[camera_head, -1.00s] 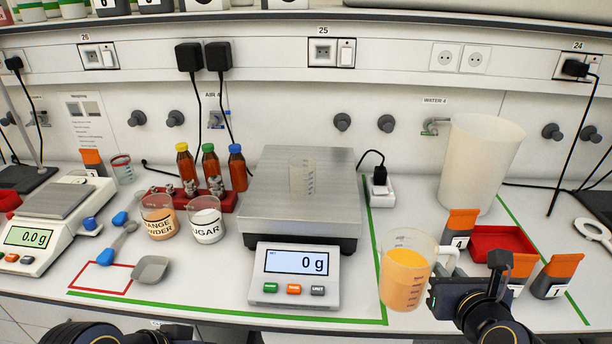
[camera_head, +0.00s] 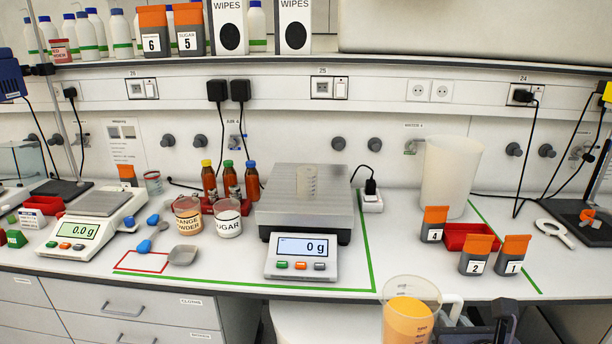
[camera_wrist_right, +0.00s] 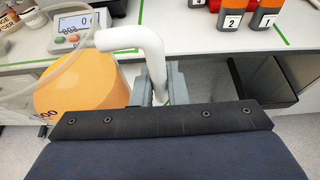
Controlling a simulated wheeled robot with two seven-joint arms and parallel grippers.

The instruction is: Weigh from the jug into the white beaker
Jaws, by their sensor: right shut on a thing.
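The clear jug (camera_head: 405,322) of orange juice is at the bottom of the head view, in front of the bench edge. My right gripper (camera_head: 470,330) is shut on its white handle (camera_wrist_right: 143,42), which the wrist view shows between the fingers (camera_wrist_right: 155,85). The jug looks upright and off the bench. A tall white vessel (camera_head: 450,175) stands at the back right. My left gripper is not in view.
Sample pouches (camera_head: 475,262) stand around a red tray (camera_head: 462,232) on the right. Orange powder (camera_head: 187,225) and sugar (camera_head: 228,225) beakers, brown bottles (camera_head: 209,182) and a small scale (camera_head: 95,222) are left of the large scale.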

